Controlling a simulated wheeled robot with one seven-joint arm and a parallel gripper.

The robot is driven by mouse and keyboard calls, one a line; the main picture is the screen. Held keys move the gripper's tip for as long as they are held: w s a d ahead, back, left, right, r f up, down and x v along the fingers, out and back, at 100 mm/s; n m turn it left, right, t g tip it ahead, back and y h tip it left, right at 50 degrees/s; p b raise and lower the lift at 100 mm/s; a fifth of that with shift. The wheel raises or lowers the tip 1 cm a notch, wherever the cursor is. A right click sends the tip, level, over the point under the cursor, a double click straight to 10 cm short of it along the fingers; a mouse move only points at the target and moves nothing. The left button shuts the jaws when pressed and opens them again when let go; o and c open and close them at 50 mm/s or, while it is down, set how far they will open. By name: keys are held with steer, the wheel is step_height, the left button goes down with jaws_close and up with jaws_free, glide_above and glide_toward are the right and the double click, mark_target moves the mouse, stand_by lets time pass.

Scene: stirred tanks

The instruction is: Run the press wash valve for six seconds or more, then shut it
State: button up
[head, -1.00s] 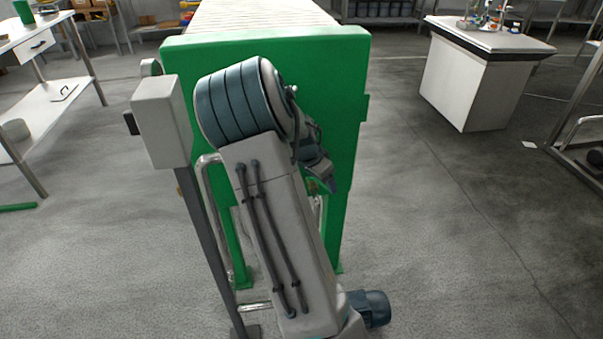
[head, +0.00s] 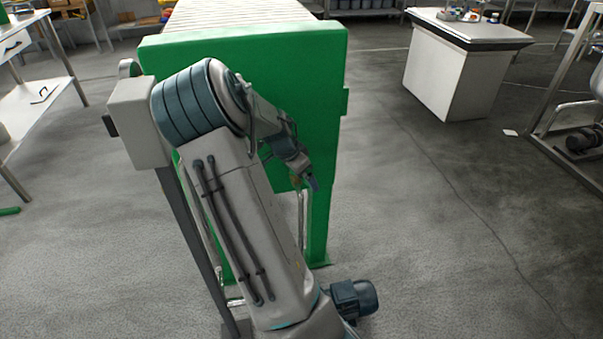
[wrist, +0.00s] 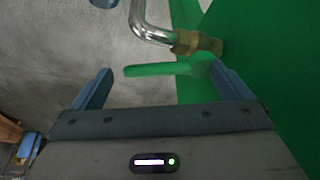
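The press wash valve shows in the wrist view as a brass body (wrist: 197,42) on a bent steel pipe (wrist: 150,28), with a green lever (wrist: 160,69) pointing left across the picture. My gripper (wrist: 160,72) is open, with one finger on each side of the lever. The right finger is close to the lever's valve end; I cannot tell whether they touch. The left finger is apart from the lever's free end. In the head view my gripper (head: 312,182) is in front of the green press frame (head: 300,80), low on its right side. My arm mostly hides the valve there.
A grey box (head: 135,120) on a post stands left of my arm, close to it. A white bench (head: 455,70) stands at the back right, and a table (head: 35,95) at the far left. The floor (head: 430,220) to the right is clear.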

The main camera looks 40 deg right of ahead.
steer(key=s+d+r+p, duration=0.2)
steer(key=s+d+r, duration=0.3)
steer(key=s+r, duration=0.5)
steer(key=shift+s+r+p, duration=0.3)
steer(key=shift+r+p, duration=0.1)
steer(key=shift+r, duration=0.1)
